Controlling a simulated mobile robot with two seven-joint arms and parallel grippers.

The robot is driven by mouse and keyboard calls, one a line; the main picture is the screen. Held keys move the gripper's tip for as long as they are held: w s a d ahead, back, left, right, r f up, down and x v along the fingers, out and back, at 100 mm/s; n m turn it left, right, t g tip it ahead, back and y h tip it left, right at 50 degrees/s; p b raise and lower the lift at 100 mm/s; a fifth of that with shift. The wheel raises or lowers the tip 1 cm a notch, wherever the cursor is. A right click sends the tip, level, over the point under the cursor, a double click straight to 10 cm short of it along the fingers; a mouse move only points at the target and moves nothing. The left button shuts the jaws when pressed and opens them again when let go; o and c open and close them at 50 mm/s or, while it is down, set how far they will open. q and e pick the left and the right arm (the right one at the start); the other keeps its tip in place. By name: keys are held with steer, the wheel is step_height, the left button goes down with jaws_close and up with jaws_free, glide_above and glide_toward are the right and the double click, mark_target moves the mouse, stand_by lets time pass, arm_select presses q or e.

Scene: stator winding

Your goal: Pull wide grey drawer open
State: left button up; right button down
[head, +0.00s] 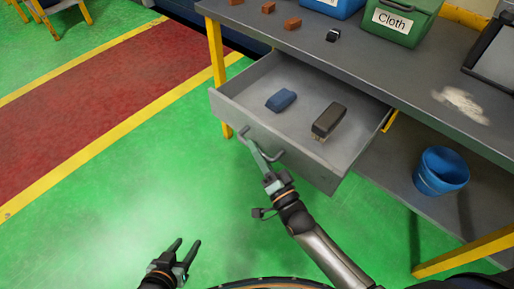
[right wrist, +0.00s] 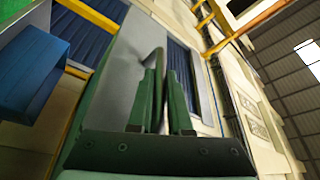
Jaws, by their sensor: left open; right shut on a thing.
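The wide grey drawer (head: 225,104) is pulled out from under the workbench in the head view. Its inside shows a blue block-like item (head: 281,100) and a dark brush (head: 328,121). My right gripper (head: 255,150) is at the drawer's front, shut on its bar handle (head: 270,155). The handle (right wrist: 157,60) also shows between the fingers in the right wrist view, against the grey drawer front (right wrist: 125,55). My left gripper (head: 184,255) is open and empty, low over the green floor and away from the drawer.
The workbench top (head: 390,85) carries a green bin marked Cloth (head: 405,22), several reddish-brown blocks (head: 292,24), a small black item (head: 333,35) and a pale dusty patch (head: 461,104). A blue bucket (head: 441,172) stands on the lower shelf.

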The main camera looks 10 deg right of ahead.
arm_select(q)
steer(key=shift+s+a+f, duration=0.1)
steer(key=shift+s+f, duration=0.1)
steer(key=shift+s, duration=0.1)
arm_select(e)
steer(key=c, duration=0.8)
jaws_free()
steer(key=shift+c, duration=0.2)
arm_select(q)
steer(key=shift+w+r, duration=0.2)
steer(key=shift+w, duration=0.05)
arm_select(e)
steer(key=v, duration=1.2)
steer(key=shift+s, duration=0.25)
steer(key=shift+d+f, duration=0.1)
